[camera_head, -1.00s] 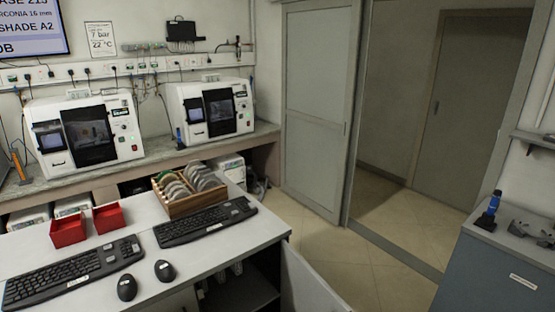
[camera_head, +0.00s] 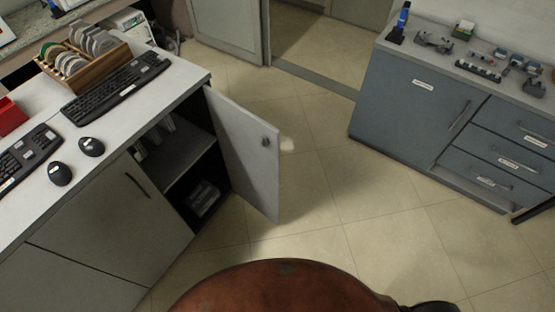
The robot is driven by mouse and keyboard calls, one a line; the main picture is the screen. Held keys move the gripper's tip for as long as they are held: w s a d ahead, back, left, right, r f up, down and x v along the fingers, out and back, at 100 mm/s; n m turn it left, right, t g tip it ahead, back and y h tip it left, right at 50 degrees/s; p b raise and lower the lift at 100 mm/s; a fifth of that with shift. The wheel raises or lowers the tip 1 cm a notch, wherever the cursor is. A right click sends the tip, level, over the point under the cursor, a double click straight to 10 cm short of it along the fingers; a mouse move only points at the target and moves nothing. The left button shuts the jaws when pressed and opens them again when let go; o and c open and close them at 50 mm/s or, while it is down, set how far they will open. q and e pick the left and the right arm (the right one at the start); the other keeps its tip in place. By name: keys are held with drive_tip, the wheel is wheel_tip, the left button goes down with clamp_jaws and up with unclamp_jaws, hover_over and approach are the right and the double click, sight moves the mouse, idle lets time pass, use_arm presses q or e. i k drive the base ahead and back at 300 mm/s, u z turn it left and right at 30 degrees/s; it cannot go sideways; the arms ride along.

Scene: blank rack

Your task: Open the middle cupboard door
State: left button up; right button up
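The white cupboard under the worktop shows at the left. Its middle door (camera_head: 125,220) is closed, with a dark bar handle (camera_head: 137,185) near its upper right. To the right of it, another door (camera_head: 248,150) stands wide open, with a small dark latch or handle on it. Behind that door is a dark compartment with a shelf (camera_head: 190,163). A further closed front (camera_head: 70,285) is partly visible at the lower left. Neither of my grippers is in view.
A reddish-brown rounded surface (camera_head: 280,290) fills the bottom centre; I cannot tell what it is. A blue-grey cabinet (camera_head: 410,110) with drawers stands at the right. Tiled floor (camera_head: 310,190) between the cabinets is clear. Keyboards (camera_head: 115,85) and mice (camera_head: 91,147) lie on the worktop.

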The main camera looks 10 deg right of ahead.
sight(119, 224)
drive_tip(key=z, duration=1.8)
drive_tip(key=i, duration=2.65)
drive_tip(key=u, duration=3.85)
drive_tip(key=i, duration=0.5)
drive_tip(key=u, duration=0.05)
